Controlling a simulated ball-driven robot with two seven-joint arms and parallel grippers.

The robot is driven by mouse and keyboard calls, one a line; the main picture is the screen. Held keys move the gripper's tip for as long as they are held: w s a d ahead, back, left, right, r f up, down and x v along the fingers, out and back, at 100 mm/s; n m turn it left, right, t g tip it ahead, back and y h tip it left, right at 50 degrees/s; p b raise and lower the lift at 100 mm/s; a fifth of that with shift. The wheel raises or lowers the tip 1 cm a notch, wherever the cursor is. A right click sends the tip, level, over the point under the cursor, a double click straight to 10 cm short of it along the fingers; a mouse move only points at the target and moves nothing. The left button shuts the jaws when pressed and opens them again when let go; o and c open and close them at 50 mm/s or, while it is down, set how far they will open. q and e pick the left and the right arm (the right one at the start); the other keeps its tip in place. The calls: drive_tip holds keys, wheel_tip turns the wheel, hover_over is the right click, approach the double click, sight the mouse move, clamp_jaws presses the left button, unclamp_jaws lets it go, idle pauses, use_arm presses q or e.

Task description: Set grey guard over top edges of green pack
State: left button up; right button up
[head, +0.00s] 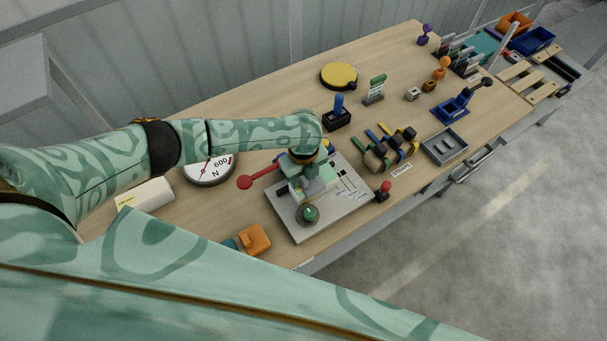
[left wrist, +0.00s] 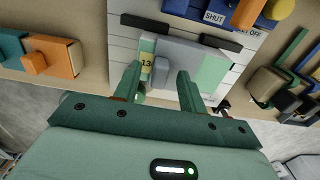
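My left gripper (left wrist: 158,86) is open, with its fingers pointing at the grey guard (left wrist: 190,56). The guard's upright grey tab stands between the two fingers, with gaps on both sides. The green pack (left wrist: 214,72) shows to the right of the guard, and a yellow label with black digits shows at its left. The guard appears to lie on or against the pack; how far its edges are covered I cannot tell. In the head view my left gripper hides much of this spot above a pale grey plate (head: 349,203). My right gripper is not in view.
A red-knobbed lever (head: 246,181) and a round dial (head: 210,170) are left of the plate. An orange block (head: 254,240) lies near the front edge. A small red-knobbed stick (head: 384,190), striped clamps and a grey tray (head: 444,145) stand to the right.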

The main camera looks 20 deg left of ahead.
sight(304, 179)
use_arm(q)
drive_tip(key=shift+r, duration=0.1)
wheel_tip(304, 179, up, 16)
drive_tip(key=p, duration=0.4)
idle(0.6)
